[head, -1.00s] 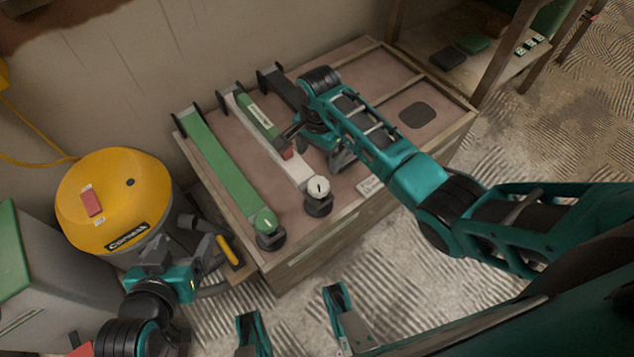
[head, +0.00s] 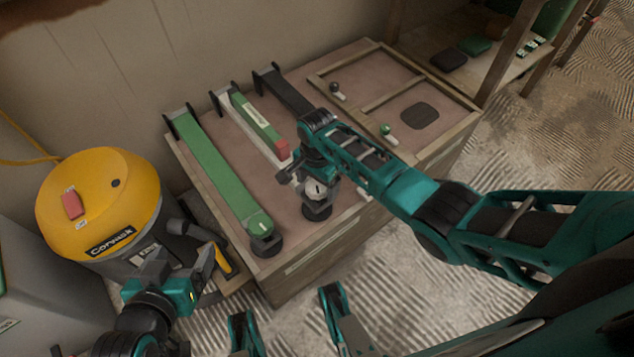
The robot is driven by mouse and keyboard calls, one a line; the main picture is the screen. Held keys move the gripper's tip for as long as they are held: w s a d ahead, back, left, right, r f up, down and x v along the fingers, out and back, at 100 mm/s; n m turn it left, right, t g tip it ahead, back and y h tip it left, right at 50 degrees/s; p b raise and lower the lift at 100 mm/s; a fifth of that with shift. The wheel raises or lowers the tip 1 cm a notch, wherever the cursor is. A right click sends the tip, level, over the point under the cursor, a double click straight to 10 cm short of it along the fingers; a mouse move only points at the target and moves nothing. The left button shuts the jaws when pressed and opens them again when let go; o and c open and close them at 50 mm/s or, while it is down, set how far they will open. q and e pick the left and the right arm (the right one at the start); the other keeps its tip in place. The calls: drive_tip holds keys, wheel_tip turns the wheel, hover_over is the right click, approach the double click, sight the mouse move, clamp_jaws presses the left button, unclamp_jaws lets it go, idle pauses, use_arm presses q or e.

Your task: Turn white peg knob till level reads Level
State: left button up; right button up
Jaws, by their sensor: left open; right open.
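The white peg knob (head: 316,188), with a dark mark on its face, sits on a black base at the near end of the white strip (head: 233,117). A green block with a pale label and red end (head: 257,120) lies on that strip; its label is too small to read. My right gripper (head: 310,182) is open at the white knob, fingers around or just above it; contact is unclear. The arm hides part of the strip. My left gripper (head: 180,263) is open and empty at the lower left, beside the yellow-topped vacuum.
A green strip with a green knob (head: 259,223) lies left of the white one, and a dark strip (head: 283,91) right. A yellow-topped vacuum (head: 97,200) stands left of the wooden bench (head: 335,245). A shelf (head: 485,60) stands at the back right.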

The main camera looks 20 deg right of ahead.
drive_tip(key=c, duration=1.1)
drive_tip(key=shift+o, duration=0.2)
use_arm(q)
drive_tip(key=shift+s, duration=0.1)
use_arm(e)
drive_tip(key=shift+r, duration=0.1)
drive_tip(key=shift+n+p, duration=0.7)
drive_tip(key=shift+p, duration=0.05)
drive_tip(key=shift+n+p, duration=0.65)
drive_tip(key=shift+n, duration=0.45)
use_arm(q)
drive_tip(key=shift+s+a+r+p, duration=0.1)
drive_tip(key=shift+a+r+p, duration=0.15)
drive_tip(key=shift+r, duration=0.35)
drive_tip(key=shift+s+a+r+p, duration=0.15)
drive_tip(key=shift+r+p, duration=0.2)
drive_tip(key=shift+r, duration=0.25)
use_arm(e)
drive_tip(key=shift+n, duration=1.6)
use_arm(q)
drive_tip(key=shift+w+d, duration=0.1)
